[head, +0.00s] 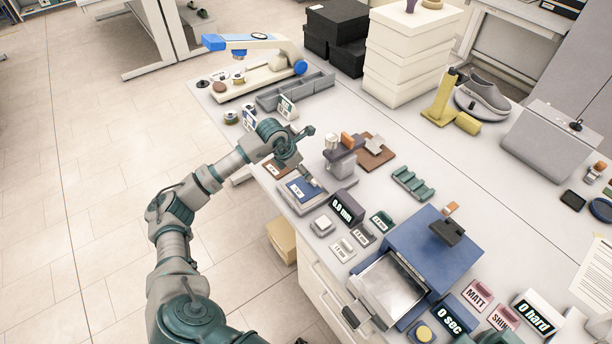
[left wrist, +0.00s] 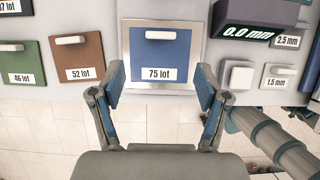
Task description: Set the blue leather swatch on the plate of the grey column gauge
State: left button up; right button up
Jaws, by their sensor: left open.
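The blue leather swatch (left wrist: 160,58), marked "75 lot" with a pale grip bar, lies flat on a silver plate (left wrist: 127,45), with plate margin showing around it. In the head view the swatch (head: 301,188) is on the low grey base in front of the grey column gauge (head: 340,165), partly behind my gripper. My left gripper (left wrist: 160,82) is open and empty. Its fingertips are at the swatch's near edge on either side, and I cannot tell the height gap. In the head view the left gripper (head: 309,178) is small. My right gripper is not in view.
A brown swatch (left wrist: 78,56) and a green swatch (left wrist: 26,62) lie left of the plate. A "0.0 mm" display (head: 346,207) and small labelled blocks stand to the right. A blue box with an open tray (head: 388,290) is nearer. The table edge runs close to the plate.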

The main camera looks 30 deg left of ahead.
pick_arm(q)
jog(key=shift+v, duration=1.7)
